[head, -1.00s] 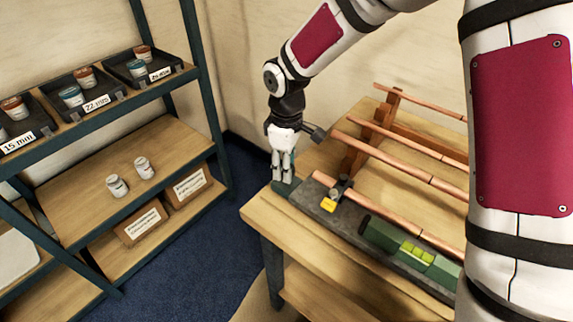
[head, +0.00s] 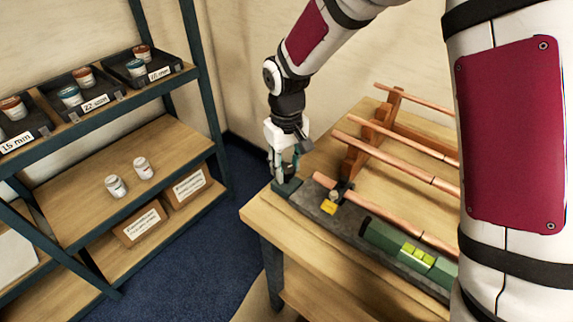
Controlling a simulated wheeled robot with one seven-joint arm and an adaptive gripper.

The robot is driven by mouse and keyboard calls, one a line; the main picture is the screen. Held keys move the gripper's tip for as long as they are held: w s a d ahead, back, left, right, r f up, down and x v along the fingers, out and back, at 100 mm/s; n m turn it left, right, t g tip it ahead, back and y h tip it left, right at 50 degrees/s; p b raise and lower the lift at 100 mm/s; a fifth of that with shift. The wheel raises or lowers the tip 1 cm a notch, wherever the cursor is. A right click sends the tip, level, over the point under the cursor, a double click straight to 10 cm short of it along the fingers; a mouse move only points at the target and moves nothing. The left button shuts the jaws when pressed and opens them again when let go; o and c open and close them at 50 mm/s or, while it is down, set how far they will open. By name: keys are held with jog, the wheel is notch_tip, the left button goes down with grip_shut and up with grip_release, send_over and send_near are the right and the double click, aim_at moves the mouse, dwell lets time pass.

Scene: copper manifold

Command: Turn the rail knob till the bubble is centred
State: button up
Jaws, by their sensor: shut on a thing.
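The dark rail (head: 345,214) lies along the front of the wooden bench, with a copper pipe (head: 385,220) along it. A green level (head: 385,236) sits on the rail's right part. Its yellow-green vial (head: 418,255) shows, but the bubble is too small to read. My gripper (head: 286,178) points down at the rail's left end, over a dark green end block (head: 288,187). Its fingers are shut on the rail knob there, which they mostly hide.
A wooden rack (head: 362,155) holding copper pipes stands behind the rail. A small yellow tag (head: 329,208) is on the rail beside a dark clamp. A shelf unit (head: 140,160) with jars and labelled trays stands left, across a strip of blue floor (head: 215,235).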

aim_at(286, 168)
dwell(0.4)
jog(key=o, duration=1.2)
notch_tip(286, 168, up, 12)
jog(key=shift+r, duration=0.1)
